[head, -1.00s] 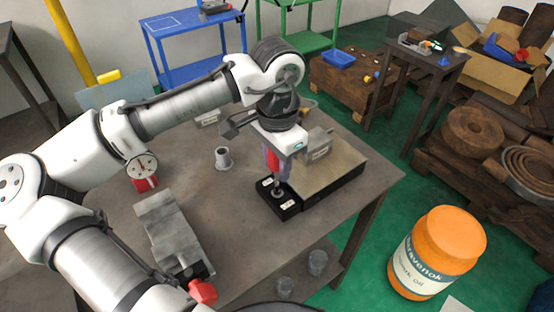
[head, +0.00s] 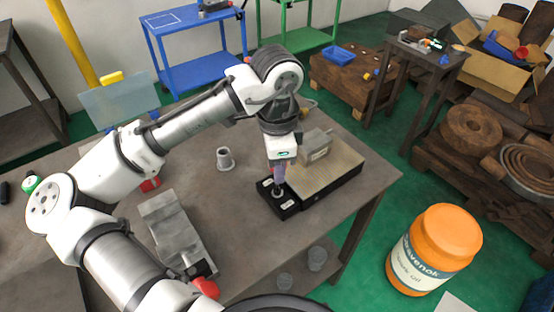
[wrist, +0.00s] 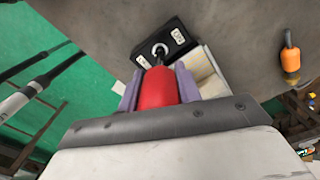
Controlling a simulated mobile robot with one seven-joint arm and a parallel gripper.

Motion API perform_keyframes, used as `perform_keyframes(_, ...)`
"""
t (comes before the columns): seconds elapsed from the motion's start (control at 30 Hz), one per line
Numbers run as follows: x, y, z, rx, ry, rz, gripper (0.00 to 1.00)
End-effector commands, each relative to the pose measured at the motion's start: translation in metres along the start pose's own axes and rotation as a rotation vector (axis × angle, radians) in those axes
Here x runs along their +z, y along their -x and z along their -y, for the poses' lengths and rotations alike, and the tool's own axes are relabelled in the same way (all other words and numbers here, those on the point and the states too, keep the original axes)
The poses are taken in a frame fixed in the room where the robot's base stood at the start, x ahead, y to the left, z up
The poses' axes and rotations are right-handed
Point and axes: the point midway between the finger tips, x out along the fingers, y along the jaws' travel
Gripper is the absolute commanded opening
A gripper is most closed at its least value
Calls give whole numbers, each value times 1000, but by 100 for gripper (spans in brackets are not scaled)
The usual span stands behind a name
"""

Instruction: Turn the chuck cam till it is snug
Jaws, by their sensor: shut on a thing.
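The chuck is a black block (head: 266,203) with white labels at the near end of a pale plate (head: 345,171) on the table. The black block also shows in the wrist view (wrist: 181,35), with a round metal cam (wrist: 160,49) in it. My gripper (head: 279,184) points down over this block. In the wrist view its purple fingers (wrist: 158,88) are shut on a red handle (wrist: 158,90). The handle's far end reaches toward the cam and seems to meet it. The contact itself is too small to judge. In the head view the fingers mostly hide the handle.
A grey metal block (head: 315,145) stands on the plate behind my gripper. A grey flanged cup (head: 225,159) and a grey angled fixture (head: 172,225) are on the table to the left. An orange jar (head: 436,245) stands beyond the table's right edge.

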Motion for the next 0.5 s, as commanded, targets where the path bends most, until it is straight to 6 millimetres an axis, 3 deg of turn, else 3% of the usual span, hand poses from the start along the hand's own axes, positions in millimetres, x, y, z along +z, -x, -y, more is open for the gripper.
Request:
perform_keyframes(0.13, 0, 1, 0, 0, -94, -1, 0)
perform_keyframes(0.5, 0, 0, 0, 1, -152, -1, 0)
